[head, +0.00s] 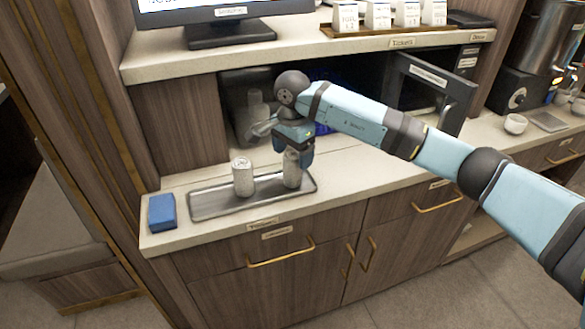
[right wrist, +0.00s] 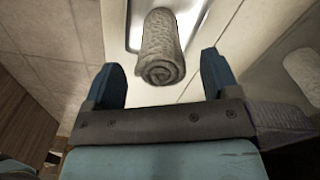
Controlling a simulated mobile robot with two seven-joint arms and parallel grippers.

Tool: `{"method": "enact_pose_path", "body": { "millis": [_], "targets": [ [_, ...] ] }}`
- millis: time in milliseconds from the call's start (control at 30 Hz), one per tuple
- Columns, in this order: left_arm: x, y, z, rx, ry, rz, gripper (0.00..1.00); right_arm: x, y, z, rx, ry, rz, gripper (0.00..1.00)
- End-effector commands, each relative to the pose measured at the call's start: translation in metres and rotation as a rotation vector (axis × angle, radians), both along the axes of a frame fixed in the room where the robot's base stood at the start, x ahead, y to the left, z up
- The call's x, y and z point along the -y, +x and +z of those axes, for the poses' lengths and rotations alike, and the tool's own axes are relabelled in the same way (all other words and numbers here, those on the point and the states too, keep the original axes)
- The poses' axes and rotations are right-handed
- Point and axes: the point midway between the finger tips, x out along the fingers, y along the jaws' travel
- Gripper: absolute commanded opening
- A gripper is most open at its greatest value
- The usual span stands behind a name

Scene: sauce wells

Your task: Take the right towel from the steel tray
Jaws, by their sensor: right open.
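The steel tray (head: 215,206) lies on the counter with two pale rolled towels standing upright on it. The left towel (head: 242,178) stands near the tray's middle. The right towel (head: 291,172) stands near its right end, its upper part partly hidden by my right gripper (head: 294,155). In the right wrist view that gripper (right wrist: 160,78) is open, and the right towel (right wrist: 160,48) shows between and just beyond its fingers, with no visible grip on it. The other towel (right wrist: 303,74) shows at the right edge there. My left gripper is not in view.
A blue block (head: 162,212) sits left of the tray near the counter's front edge. A microwave with its door (head: 429,90) ajar stands behind and right. A shelf (head: 215,58) overhangs the back. The counter (head: 365,173) right of the tray is clear.

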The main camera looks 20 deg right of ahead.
Motion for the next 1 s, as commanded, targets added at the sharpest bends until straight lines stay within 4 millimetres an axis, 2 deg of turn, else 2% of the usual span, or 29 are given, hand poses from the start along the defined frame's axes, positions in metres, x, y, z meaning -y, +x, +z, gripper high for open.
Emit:
{"method": "enact_pose_path", "body": {
  "millis": [100, 200, 433, 467, 667, 700, 1000],
  "targets": [
    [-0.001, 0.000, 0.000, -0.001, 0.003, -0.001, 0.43, -0.002, 0.001, -0.021, -0.003, 0.002, -0.002, 0.82],
    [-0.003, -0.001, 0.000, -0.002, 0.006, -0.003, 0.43, -0.001, 0.001, -0.032, -0.002, 0.001, -0.002, 0.82],
    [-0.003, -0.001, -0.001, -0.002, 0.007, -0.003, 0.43, -0.001, 0.001, -0.035, 0.000, 0.001, -0.001, 0.82],
    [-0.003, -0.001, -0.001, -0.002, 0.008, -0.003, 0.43, -0.001, 0.001, -0.035, 0.000, 0.001, -0.001, 0.77],
    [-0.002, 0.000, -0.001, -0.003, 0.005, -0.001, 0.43, -0.001, 0.001, -0.035, 0.000, 0.001, -0.001, 0.31],
    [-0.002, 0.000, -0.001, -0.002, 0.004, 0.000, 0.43, -0.001, 0.001, -0.035, 0.000, 0.001, -0.001, 0.28],
    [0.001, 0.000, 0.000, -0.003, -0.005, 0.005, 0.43, -0.001, 0.001, -0.033, 0.001, 0.000, -0.002, 0.28]
  ]
}}
